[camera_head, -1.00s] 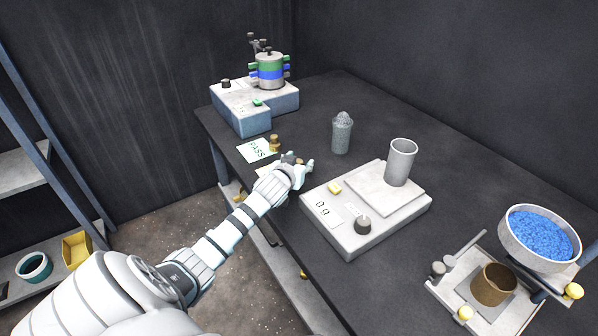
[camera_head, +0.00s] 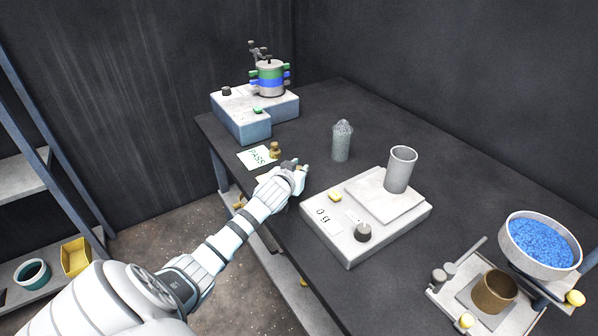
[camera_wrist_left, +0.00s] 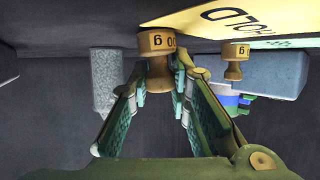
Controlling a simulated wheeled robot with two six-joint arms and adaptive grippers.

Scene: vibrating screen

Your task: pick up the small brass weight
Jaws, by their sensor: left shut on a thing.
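My left gripper (camera_head: 294,167) is low over the table's near edge, to the left of the white scale. In the left wrist view its two fingers (camera_wrist_left: 158,90) are shut on a brass weight (camera_wrist_left: 157,66), with a broad labelled end and a narrower neck. This weight is mostly hidden by the hand in the head view. A second brass weight (camera_head: 274,150) stands beside the PASS card; it also shows in the left wrist view (camera_wrist_left: 234,62), apart from the fingers. My right gripper is not in view.
The white scale (camera_head: 338,238) carries a grey cup (camera_head: 400,170). A grey textured cylinder (camera_head: 342,142) stands behind the gripper. The PASS card (camera_head: 257,158) lies left of the hand; a yellow HOLD card (camera_wrist_left: 245,20) shows in the wrist view. The table's back middle is clear.

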